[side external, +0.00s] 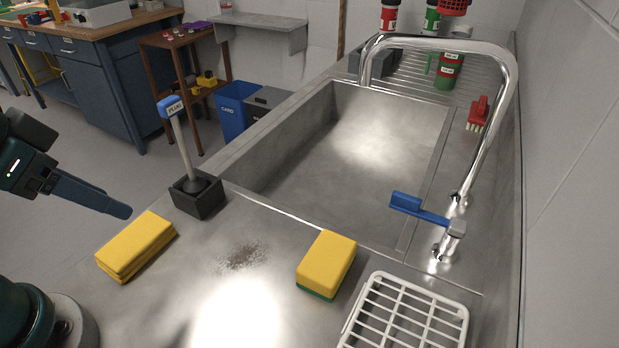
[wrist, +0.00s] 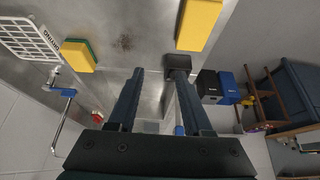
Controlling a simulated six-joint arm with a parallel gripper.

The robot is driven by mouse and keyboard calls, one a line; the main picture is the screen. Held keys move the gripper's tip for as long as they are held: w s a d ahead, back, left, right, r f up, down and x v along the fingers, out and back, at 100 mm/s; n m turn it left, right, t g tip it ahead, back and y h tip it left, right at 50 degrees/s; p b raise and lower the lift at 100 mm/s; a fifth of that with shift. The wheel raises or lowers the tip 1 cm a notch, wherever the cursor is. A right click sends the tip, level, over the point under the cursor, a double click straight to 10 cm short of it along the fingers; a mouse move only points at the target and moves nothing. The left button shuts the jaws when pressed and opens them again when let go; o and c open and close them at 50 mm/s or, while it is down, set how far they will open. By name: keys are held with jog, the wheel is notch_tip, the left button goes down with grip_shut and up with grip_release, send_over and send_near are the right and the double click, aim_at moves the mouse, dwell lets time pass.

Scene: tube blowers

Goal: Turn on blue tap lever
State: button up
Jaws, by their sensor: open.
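The blue tap lever (side external: 420,209) sticks out to the left from the base of the chrome tap (side external: 505,110), at the near right corner of the sink. It also shows at the left of the wrist view (wrist: 64,91), away from my fingers. My gripper (side external: 125,211) is at the left edge of the side view, far from the lever. In the wrist view my gripper (wrist: 158,76) is open, with nothing between its fingers.
A plunger (side external: 182,145) stands in a black holder (side external: 197,196) near my gripper. A white rack (side external: 405,315) lies near the lever. The sink basin (side external: 350,150) is empty.

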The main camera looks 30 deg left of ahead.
jog(key=o, duration=0.3)
jog(key=shift+o, duration=1.4)
jog(key=shift+w+d+r, duration=0.1)
jog(key=shift+w+d, duration=0.1)
jog(key=shift+w, duration=0.05)
jog(key=w+d+r+n+t+h, duration=0.4)
jog(key=w+d+n, duration=0.3)
jog(key=w+d, duration=0.45)
jog(key=n+t, duration=0.5)
jog(key=n, duration=1.3)
send_over(406, 199)
jog(key=a, duration=0.2)
jog(key=f, duration=0.4)
jog(key=shift+w+d, duration=0.1)
jog(key=shift+d, duration=0.1)
jog(key=s+f+n+t+y, duration=0.1)
jog(key=f+n, duration=0.2)
jog(key=s+d+f+n+t+y, duration=0.1)
jog(key=s+f+n, duration=0.1)
jog(key=f+n, duration=0.1)
jog(key=s+f+n+t+y, duration=0.1)
jog(key=f+n+y, duration=0.1)
jog(key=f+n, duration=0.1)
jog(key=shift+s+d+f+n, duration=0.1)
jog(key=shift+s+d+n, duration=0.25)
jog(key=shift+n, duration=0.55)
jog(key=shift+w, duration=2.55)
